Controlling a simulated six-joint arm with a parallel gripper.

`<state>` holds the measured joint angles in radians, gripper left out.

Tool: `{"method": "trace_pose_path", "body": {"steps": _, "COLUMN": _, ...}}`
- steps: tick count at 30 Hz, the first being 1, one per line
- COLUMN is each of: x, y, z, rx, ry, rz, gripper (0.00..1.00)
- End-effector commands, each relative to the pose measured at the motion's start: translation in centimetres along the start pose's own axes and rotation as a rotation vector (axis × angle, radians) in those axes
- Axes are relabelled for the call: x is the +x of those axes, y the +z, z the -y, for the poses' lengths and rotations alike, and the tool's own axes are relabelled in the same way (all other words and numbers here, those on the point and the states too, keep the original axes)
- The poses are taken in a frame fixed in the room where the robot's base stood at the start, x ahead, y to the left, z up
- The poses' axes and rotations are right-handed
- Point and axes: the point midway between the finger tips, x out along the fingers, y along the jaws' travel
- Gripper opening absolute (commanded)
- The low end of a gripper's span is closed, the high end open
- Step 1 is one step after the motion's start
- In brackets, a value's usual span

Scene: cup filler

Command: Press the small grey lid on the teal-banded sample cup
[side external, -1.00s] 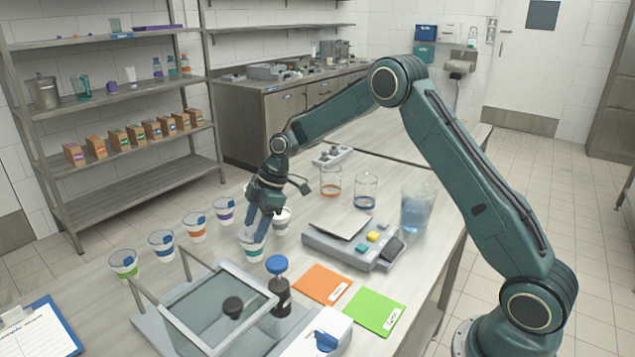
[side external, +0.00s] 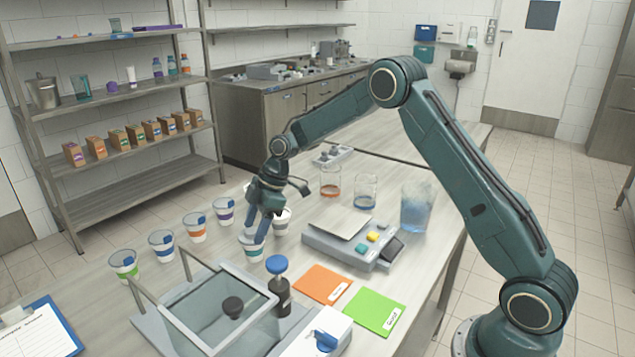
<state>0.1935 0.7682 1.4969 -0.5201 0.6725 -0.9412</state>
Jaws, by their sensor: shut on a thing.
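The teal-banded sample cup (side external: 252,253) stands upright on the table, nearest the glass box of the several small cups. My gripper (side external: 262,238) points down at its rim, with its blue fingers close together. They are shut on what appears to be the small grey lid, at the top of the cup. The fingers hide most of the lid, and I cannot tell whether it is seated flat on the rim.
A white cup (side external: 283,222) stands close behind my gripper. Cups with purple (side external: 224,213), orange (side external: 195,228), blue (side external: 162,247) and green (side external: 124,266) bands line the left. A blue-capped bottle (side external: 278,285) and glass-walled box (side external: 215,305) stand in front; a grey device (side external: 350,247) is right.

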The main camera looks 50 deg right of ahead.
Motion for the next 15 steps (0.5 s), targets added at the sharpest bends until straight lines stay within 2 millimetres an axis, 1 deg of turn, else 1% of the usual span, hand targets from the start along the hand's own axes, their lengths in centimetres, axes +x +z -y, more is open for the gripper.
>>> {"method": "trace_pose_path", "body": {"steps": 2, "x": 0.26, "y": 0.14, "z": 0.06, "rx": 0.002, "ry": -0.003, "rz": 0.002, "gripper": 0.36}}
{"method": "trace_pose_path", "body": {"steps": 9, "x": 0.21, "y": 0.11, "z": 0.05, "rx": 0.002, "ry": -0.002, "rz": 0.001, "gripper": 0.35}}
{"method": "trace_pose_path", "body": {"steps": 10, "x": 0.21, "y": 0.11, "z": 0.05, "rx": 0.002, "ry": -0.002, "rz": 0.001, "gripper": 0.6}}
{"method": "trace_pose_path", "body": {"steps": 13, "x": 0.2, "y": 0.1, "z": 0.05, "rx": 0.002, "ry": -0.002, "rz": 0.001, "gripper": 0.8}}
{"method": "trace_pose_path", "body": {"steps": 15, "x": 0.19, "y": 0.1, "z": 0.04, "rx": 0.001, "ry": -0.002, "rz": 0.001, "gripper": 0.81}}
